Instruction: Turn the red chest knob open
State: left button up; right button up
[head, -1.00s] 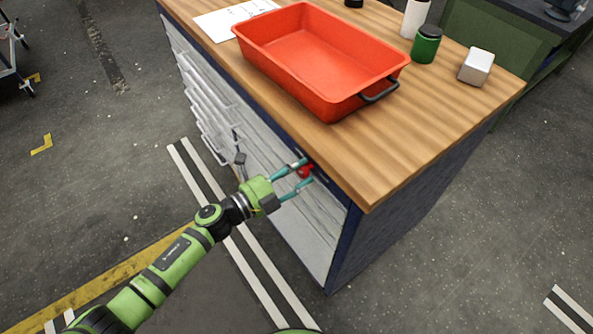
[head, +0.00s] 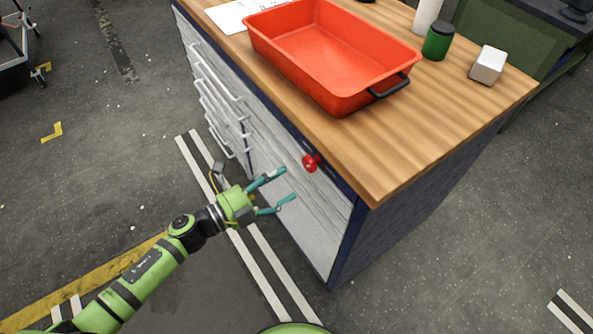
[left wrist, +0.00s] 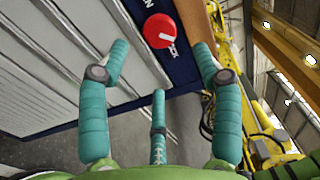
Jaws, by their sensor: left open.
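The red knob (head: 310,163) sits on the dark blue strip of the chest (head: 340,220), just under the wooden top's edge. In the left wrist view, the red knob (left wrist: 160,31) is round with a white pointer mark, and a label is partly visible beside it. My left gripper (head: 288,184) is open and empty in front of the chest, to the left of and below the knob and apart from it. Its teal fingers (left wrist: 158,75) are spread in the left wrist view, with the knob beyond them. My right gripper is not in view.
On the wooden top (head: 440,140) stand a red tray (head: 330,50) with a black handle, a green jar (head: 438,41), a white bottle (head: 427,14) and a pale block (head: 488,65). Drawers with handles (head: 215,95) line the chest's front. The floor in front is clear.

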pick_arm(q)
jog(key=shift+v, duration=2.3)
jog(key=s+a+f+n+y, duration=0.2)
jog(key=a+f+n+y, duration=0.3)
jog(key=f, duration=0.5)
jog(key=s+a+f+n+y, duration=0.2)
jog(key=a+f+n+y, duration=0.15)
jog(key=f+n, duration=0.5)
jog(key=s+a+f+n+y, duration=0.2)
jog(key=a+f+n+y, duration=0.25)
jog(key=f, duration=0.65)
jog(key=s+f+n+g, duration=0.2)
jog(key=s+f+g, duration=0.1)
jog(key=s, duration=0.6)
jog(key=s+f+n+g+y, duration=0.1)
jog(key=s+f+n+g, duration=0.2)
jog(key=s+f, duration=0.3)
jog(key=s+f+n+g, duration=0.3)
jog(key=s+f, duration=0.2)
jog(key=s, duration=0.9)
jog(key=shift+s+g+y, duration=0.25)
jog(key=shift+g+y, duration=0.05)
